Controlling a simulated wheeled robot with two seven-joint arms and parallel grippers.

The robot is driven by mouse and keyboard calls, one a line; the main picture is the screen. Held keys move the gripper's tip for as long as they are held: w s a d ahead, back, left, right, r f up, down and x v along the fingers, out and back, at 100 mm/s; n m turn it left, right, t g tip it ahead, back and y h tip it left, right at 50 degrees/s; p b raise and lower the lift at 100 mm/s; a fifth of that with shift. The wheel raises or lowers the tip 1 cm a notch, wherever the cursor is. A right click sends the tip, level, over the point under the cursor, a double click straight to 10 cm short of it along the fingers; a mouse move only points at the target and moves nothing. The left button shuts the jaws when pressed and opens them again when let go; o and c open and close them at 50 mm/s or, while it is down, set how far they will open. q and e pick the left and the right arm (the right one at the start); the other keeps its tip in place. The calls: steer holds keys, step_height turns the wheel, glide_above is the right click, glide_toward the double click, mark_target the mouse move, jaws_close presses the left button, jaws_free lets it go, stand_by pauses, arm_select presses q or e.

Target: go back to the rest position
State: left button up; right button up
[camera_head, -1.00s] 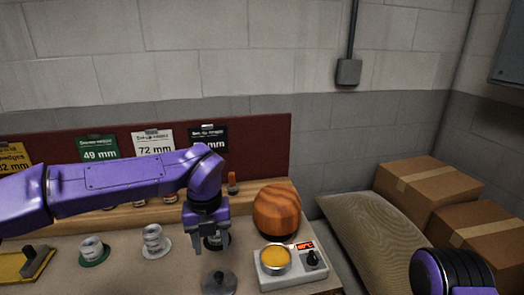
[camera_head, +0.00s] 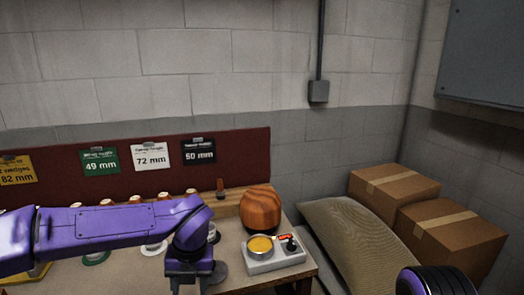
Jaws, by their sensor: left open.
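My left gripper (camera_head: 190,284) is on the purple arm that comes in from the left. It points down over the front of the workbench (camera_head: 117,278), with its fingers apart and nothing seen between them. Its fingertips reach close to the lower part of the picture. Of my right arm only a dark, ribbed purple link (camera_head: 432,281) shows at the bottom right; the right gripper is out of view.
A wooden hat block (camera_head: 261,209) stands at the bench's right end, behind a white heater (camera_head: 275,261) with an amber pot (camera_head: 260,245). Size cards (camera_head: 150,156) hang on the red board. Cardboard boxes (camera_head: 394,187) and a sack (camera_head: 352,245) lie to the right.

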arm_select(q)
steer(key=s+a+f+m+t+y, duration=0.1)
steer(key=s+a+f+m+y, duration=0.15)
steer(key=f+m, duration=0.4)
steer(key=s+a+f+m+t+y, duration=0.15)
steer(key=s+a+f+m, duration=0.25)
steer(key=f, duration=0.5)
steer(key=s+a+f+m+t+y, duration=0.1)
steer(key=s+a+f+m+t, duration=0.2)
steer(key=f+m, duration=0.4)
steer(key=s+a+f+m+g+h, duration=0.1)
steer(key=s+f+m, duration=0.3)
steer(key=s, duration=0.5)
steer(key=s+a+f+m+g+h, duration=0.1)
steer(key=s+a+f+m+h, duration=0.1)
steer(key=s+m, duration=0.7)
step_height(320, 180, down, 2)
steer(key=shift+s+a+f, duration=0.2)
steer(key=shift+s+a, duration=0.5)
steer(key=shift+a, duration=0.1)
